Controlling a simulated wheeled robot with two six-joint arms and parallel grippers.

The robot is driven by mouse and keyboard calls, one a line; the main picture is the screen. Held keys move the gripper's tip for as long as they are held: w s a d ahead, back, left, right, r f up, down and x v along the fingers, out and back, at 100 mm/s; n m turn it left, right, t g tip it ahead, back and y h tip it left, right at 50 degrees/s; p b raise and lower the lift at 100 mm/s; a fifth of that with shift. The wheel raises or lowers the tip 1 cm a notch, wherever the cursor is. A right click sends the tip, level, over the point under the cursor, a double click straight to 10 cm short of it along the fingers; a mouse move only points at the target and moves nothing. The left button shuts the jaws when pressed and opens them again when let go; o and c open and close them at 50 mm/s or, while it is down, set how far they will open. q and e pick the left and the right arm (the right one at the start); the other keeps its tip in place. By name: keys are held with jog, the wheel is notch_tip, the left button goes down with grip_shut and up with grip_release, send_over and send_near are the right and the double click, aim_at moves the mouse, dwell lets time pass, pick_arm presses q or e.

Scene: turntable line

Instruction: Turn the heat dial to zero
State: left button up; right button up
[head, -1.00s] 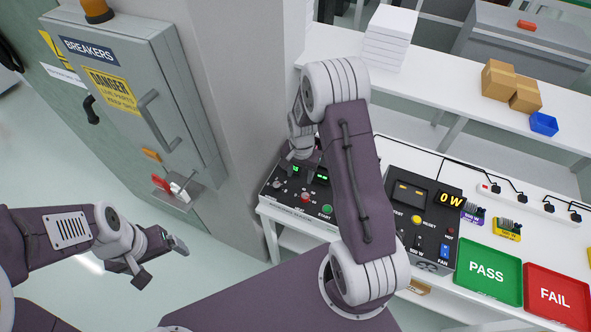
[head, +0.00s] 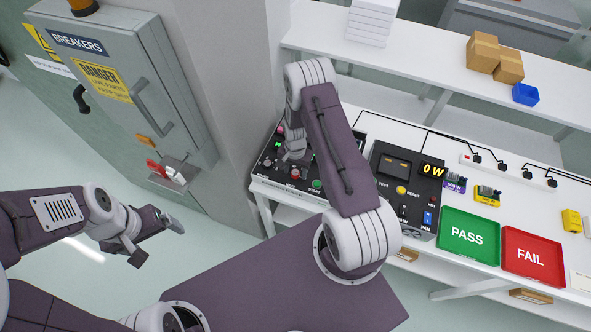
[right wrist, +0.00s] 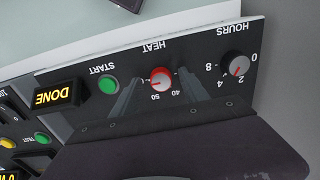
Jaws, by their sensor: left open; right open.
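The heat dial (right wrist: 162,78) is a red-ringed knob labelled HEAT on a dark control panel (right wrist: 205,50), upside down in the right wrist view. My left gripper (head: 158,240) is open and empty, over the floor.
Near the dial are an HOURS knob (right wrist: 238,66), a green START button (right wrist: 108,85) and a lit DONE sign (right wrist: 57,97). Right of it in the head view stand a tester (head: 405,190), a green PASS tray (head: 440,225) and a red FAIL tray (head: 505,262). A breaker cabinet (head: 190,110) stands left.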

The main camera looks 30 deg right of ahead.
jog(key=shift+w, duration=0.1)
jog(key=c, duration=0.5)
grip_shut()
